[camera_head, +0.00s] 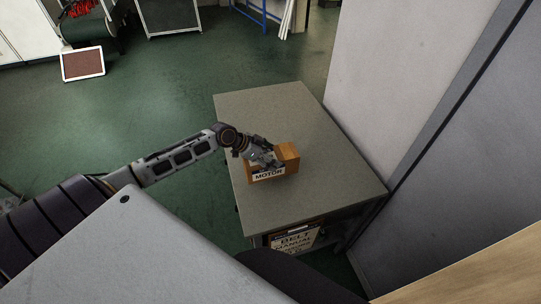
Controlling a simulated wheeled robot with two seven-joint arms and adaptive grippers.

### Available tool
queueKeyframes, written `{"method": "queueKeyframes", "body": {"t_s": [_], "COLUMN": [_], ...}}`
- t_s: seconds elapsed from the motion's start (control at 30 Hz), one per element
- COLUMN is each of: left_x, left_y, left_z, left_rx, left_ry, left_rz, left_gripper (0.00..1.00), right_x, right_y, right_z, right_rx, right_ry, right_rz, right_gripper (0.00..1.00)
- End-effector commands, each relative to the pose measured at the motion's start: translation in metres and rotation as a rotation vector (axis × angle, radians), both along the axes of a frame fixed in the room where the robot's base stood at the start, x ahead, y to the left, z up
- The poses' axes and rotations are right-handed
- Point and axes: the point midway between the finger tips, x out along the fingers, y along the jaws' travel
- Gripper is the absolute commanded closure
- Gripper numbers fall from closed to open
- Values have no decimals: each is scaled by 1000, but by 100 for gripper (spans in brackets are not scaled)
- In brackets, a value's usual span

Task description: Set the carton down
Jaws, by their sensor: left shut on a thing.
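The carton (289,152) is a small orange-brown box with a white label reading "MOTOR" on its near side. It is at the middle of the grey table (303,110), and whether its base touches the top or hangs just above it I cannot tell. My left gripper (266,160) reaches in from the left and is shut on the carton, covering part of its top and left side. My right gripper is not in view.
A box or binder marked "BELT MANUAL" (294,240) sits under the table's near edge. A pale wall (395,80) and a grey panel (460,160) border the table on the right. The tabletop around the carton is clear.

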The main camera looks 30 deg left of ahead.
Motion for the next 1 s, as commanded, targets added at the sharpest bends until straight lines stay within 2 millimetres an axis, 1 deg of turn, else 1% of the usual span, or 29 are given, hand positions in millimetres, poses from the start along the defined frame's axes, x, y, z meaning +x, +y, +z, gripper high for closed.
{"method": "queueKeyframes", "body": {"t_s": [0.03,0.17,0.6,1.0], "left_x": [2,2,2,2], "left_y": [0,0,0,0], "left_z": [4,2,-31,-34], "left_rx": [-2,-2,-2,-1], "left_ry": [-8,-7,-8,-7], "left_rz": [1,1,2,1], "left_gripper": [93,93,93,93], "right_x": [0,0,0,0], "right_y": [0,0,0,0], "right_z": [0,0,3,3], "right_rx": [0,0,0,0], "right_ry": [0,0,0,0], "right_rz": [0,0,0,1], "right_gripper": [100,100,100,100]}}
